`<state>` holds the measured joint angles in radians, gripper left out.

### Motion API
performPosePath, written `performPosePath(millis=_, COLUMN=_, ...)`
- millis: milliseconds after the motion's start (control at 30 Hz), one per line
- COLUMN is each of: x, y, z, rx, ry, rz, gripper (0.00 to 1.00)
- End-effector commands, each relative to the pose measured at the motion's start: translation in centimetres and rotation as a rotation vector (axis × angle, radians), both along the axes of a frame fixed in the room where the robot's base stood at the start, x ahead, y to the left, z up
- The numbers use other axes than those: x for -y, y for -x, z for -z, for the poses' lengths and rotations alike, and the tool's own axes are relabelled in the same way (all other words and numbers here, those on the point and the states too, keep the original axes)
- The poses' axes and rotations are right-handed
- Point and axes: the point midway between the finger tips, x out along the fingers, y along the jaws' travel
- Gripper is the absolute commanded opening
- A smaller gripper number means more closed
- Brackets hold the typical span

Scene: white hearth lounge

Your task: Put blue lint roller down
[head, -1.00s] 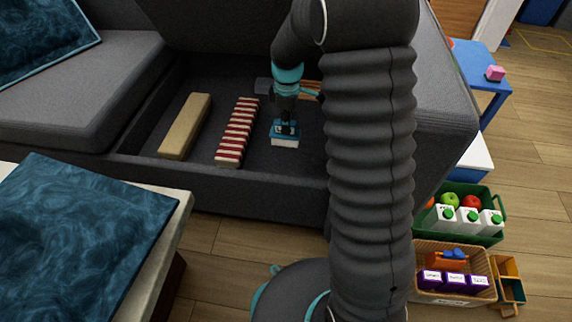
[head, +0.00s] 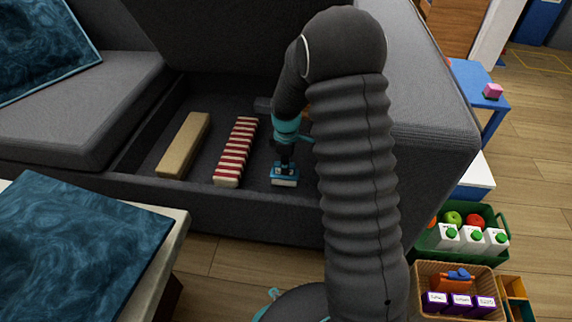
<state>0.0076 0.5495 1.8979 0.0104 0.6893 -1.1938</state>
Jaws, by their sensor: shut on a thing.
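My gripper (head: 284,164) is shut on the blue lint roller (head: 284,182), of which a blue part and a pale strip below it show in the head view. It holds the roller low inside the open storage box of the grey sofa (head: 215,207), near the front wall and right of a red-and-white striped row (head: 234,155). I cannot tell whether the roller touches the box floor. My arm hides the right part of the box.
A long tan block (head: 183,147) lies at the left in the box. A low table with a blue cushion (head: 75,250) stands at front left. A green crate (head: 463,240), a wicker basket (head: 457,290) and a blue table (head: 478,83) stand at right.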

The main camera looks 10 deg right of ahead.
Motion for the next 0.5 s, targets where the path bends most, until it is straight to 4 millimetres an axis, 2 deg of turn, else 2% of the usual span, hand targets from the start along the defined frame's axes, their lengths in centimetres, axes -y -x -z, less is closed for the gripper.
performPosePath(millis=167, x=0.0, y=0.0, z=0.32, rx=0.0, ry=0.0, rz=0.0, gripper=0.0)
performPosePath(millis=200, x=0.01, y=0.0, z=0.36, rx=0.0, ry=0.0, rz=0.0, gripper=0.29)
performPosePath(millis=300, x=0.0, y=0.01, z=0.28, rx=-0.001, ry=0.0, rz=0.0, gripper=0.51)
performPosePath(millis=500, x=0.0, y=0.01, z=0.28, rx=-0.001, ry=0.0, rz=0.0, gripper=0.51)
